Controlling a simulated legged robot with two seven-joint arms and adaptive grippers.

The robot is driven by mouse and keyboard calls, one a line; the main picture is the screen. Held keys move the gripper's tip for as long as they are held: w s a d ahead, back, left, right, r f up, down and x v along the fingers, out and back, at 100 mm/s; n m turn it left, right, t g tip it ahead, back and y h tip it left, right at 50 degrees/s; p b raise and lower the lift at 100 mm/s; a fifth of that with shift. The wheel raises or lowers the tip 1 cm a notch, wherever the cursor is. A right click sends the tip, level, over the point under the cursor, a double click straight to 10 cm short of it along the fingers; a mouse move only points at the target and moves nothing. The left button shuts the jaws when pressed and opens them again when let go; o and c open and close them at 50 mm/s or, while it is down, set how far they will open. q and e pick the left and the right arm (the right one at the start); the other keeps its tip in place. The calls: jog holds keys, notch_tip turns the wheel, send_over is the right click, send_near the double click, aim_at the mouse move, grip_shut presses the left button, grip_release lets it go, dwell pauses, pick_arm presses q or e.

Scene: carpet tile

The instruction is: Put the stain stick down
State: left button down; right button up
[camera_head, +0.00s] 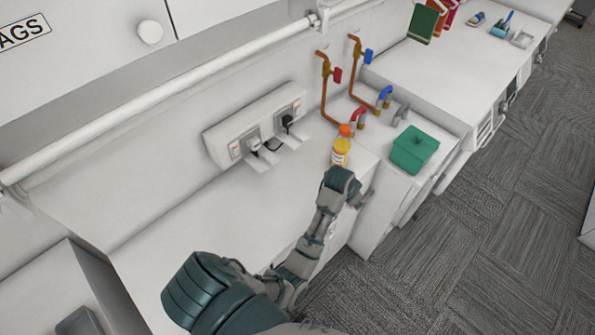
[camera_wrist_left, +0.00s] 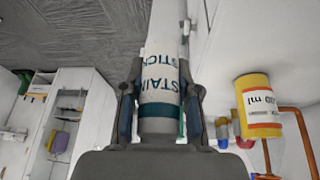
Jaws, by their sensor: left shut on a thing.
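The stain stick (camera_wrist_left: 160,82) is a white cylinder with dark teal lettering and a teal band, seen in the left wrist view. My left gripper (camera_wrist_left: 160,105) is shut on it, with one finger on each side. In the head view my left gripper (camera_head: 358,194) is over the right end of the white counter, just in front of an orange-capped bottle. The stain stick cannot be made out there, and whether it touches the counter cannot be told. My right gripper is not in view.
The yellow bottle (camera_head: 340,152) stands close behind my gripper; it also shows in the wrist view (camera_wrist_left: 258,103). A green tub (camera_head: 414,150) sits to the right, near copper pipes and taps (camera_head: 358,116). Wall sockets with plugs (camera_head: 262,138) are at the back. The counter's left part (camera_head: 190,235) is clear.

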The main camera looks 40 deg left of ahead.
pick_arm(q)
jog(key=a, duration=0.3)
jog(key=s+a+p, duration=0.1)
jog(key=a, duration=0.5)
jog(key=shift+s+a+p, duration=0.1)
jog(key=shift+s+p, duration=0.15)
jog(key=shift+p, duration=0.05)
jog(key=p, duration=0.1)
send_over(309, 192)
jog(key=s+d, duration=0.1)
jog(key=shift+s+d+f, duration=0.1)
jog(key=shift+f, duration=0.2)
jog(key=shift+s+a, duration=0.1)
jog(key=shift+a, duration=0.2)
jog(key=shift+s+a+f, duration=0.1)
jog(key=shift+s+a, duration=0.05)
jog(key=shift+a, duration=0.4)
notch_tip(309, 192, down, 3)
jog(key=shift+a+p, duration=0.1)
jog(key=shift+p, duration=0.4)
jog(key=shift+f, duration=0.4)
jog(key=c, duration=0.8)
grip_release()
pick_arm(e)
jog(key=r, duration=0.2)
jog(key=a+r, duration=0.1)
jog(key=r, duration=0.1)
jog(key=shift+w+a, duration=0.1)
